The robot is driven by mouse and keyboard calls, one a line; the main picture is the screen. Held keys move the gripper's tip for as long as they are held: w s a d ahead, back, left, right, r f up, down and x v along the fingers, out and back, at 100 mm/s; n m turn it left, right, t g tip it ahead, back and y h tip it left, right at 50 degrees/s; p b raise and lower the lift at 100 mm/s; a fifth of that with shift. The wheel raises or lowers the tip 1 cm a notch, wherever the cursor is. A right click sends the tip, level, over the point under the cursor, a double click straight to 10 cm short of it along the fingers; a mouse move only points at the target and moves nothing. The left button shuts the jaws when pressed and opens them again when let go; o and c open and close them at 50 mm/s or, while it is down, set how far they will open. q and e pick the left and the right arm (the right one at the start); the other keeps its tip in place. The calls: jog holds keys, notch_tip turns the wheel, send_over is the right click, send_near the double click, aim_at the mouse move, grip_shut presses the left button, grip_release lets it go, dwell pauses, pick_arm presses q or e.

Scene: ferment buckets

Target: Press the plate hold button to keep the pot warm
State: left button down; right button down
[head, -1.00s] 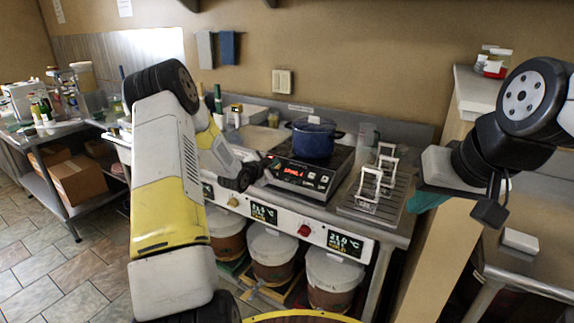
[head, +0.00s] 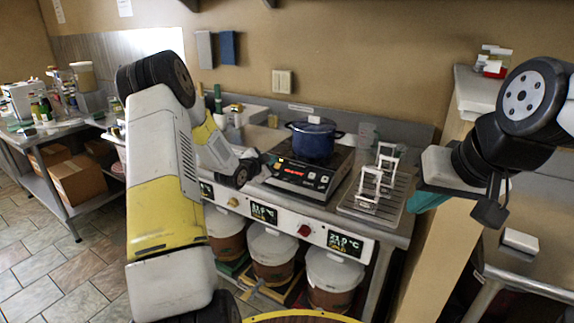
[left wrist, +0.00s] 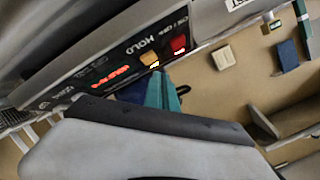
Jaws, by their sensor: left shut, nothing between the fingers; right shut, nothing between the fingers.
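The black hot plate (head: 297,173) stands on the steel counter with a dark blue lidded pot (head: 314,140) on it. In the left wrist view its front panel (left wrist: 110,72) appears upside down, with a lit red display, an amber button (left wrist: 149,58) beside the HOLD label and a red button (left wrist: 179,45) beside the on/off label. My left gripper (head: 263,165) is at the left end of the panel. Its teal fingers (left wrist: 162,90) are shut and empty, with their tips close to the amber button; contact cannot be told. My right gripper (head: 428,200) is shut, far right of the plate.
A rack with white frames (head: 372,190) stands right of the plate. The counter front (head: 300,228) carries knobs and displays, with several lidded buckets (head: 272,250) below. Bottles stand behind my left arm. A shelf unit (head: 480,90) is at the right.

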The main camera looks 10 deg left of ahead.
pick_arm(q)
jog(key=shift+s+a+r, duration=0.15)
jog(key=shift+s+r, duration=0.3)
jog(key=shift+r, duration=0.4)
jog(key=shift+s+a+r, duration=0.15)
jog(key=shift+s+r, duration=0.25)
jog(key=shift+r, duration=0.45)
jog(key=shift+s+a+r, duration=0.15)
jog(key=shift+s+r, duration=0.3)
jog(key=shift+r, duration=0.4)
jog(key=s+d+r+n+g+y, duration=0.2)
jog(key=s+r+n+g+y, duration=0.3)
jog(key=s+r, duration=0.9)
jog(key=s+d+n+g+h, duration=0.1)
jog(key=s+d+n, duration=0.2)
jog(key=s, duration=1.1)
jog(key=s+d+n+g+h, duration=0.2)
jog(key=s+d+n, duration=0.1)
jog(key=s, duration=1.1)
jog(key=shift+d+f, duration=0.35)
jog(key=shift+f, duration=0.1)
